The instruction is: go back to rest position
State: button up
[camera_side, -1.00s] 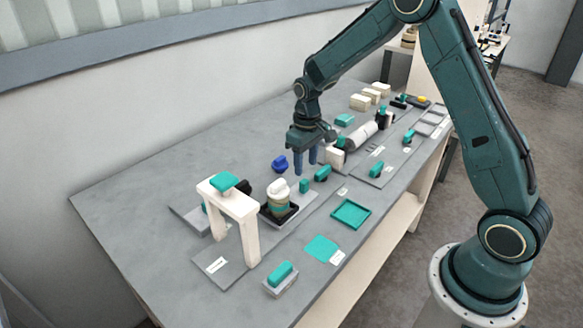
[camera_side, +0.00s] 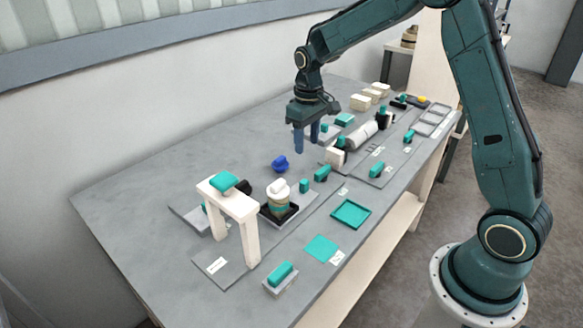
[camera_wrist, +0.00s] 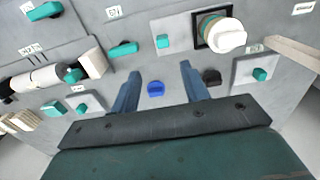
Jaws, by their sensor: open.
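My gripper (camera_side: 308,139) is open and empty, with its two blue fingers pointing down above the grey table (camera_side: 160,185). It hangs in the air near the back middle of the table, behind the roll station. In the wrist view the gripper (camera_wrist: 158,85) shows its fingers spread, with nothing between the tips. A blue knobbed piece (camera_side: 280,163) lies on the table to the left of the gripper. In the wrist view the blue piece (camera_wrist: 156,88) appears beyond and between the fingers, apart from them.
A white arch with a teal top (camera_side: 226,184) stands at the front left. A banded spool (camera_side: 279,198) sits in a black tray. A pale roll (camera_side: 361,136) lies to the right of my gripper. Cream blocks (camera_side: 360,102) stand behind. The table's back left is clear.

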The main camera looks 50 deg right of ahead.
jog(key=s+a+r+t, duration=0.3)
jog(key=s+a+r, duration=0.2)
jog(key=s+r, duration=0.85)
jog(key=s+a+r+t, duration=0.1)
jog(key=s+a+t, duration=0.1)
jog(key=s, duration=1.2)
jog(key=shift+s+a+r+t, duration=0.2)
jog(key=shift+s+a+t, duration=0.15)
jog(key=shift+a, duration=0.15)
